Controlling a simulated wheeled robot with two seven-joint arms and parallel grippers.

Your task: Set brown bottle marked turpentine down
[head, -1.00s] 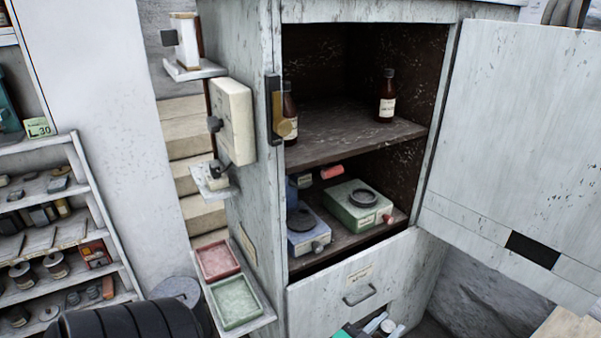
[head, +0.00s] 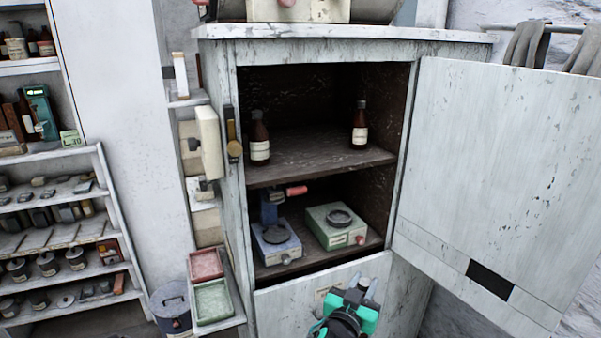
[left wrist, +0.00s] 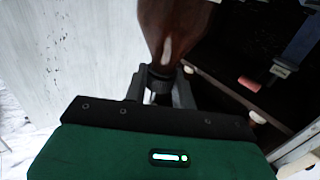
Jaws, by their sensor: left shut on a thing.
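My left gripper (head: 364,284), green and black, is low in the head view, in front of the cabinet's drawer. In the left wrist view its fingers (left wrist: 160,86) are shut on the neck of a brown bottle (left wrist: 175,25), whose body extends away from the fingers. I cannot make out this bottle in the head view, and its label is hidden. Two other brown bottles stand upright on the cabinet's upper shelf (head: 310,157), one at left (head: 259,142) and one at right (head: 359,128); their labels are too small to read. My right gripper is not in view.
The cabinet door (head: 500,170) stands open to the right. The lower shelf holds a blue-grey device (head: 277,243) and a green device (head: 335,227). The upper shelf is clear between its bottles. Red (head: 206,264) and green (head: 213,300) trays sit on a side ledge.

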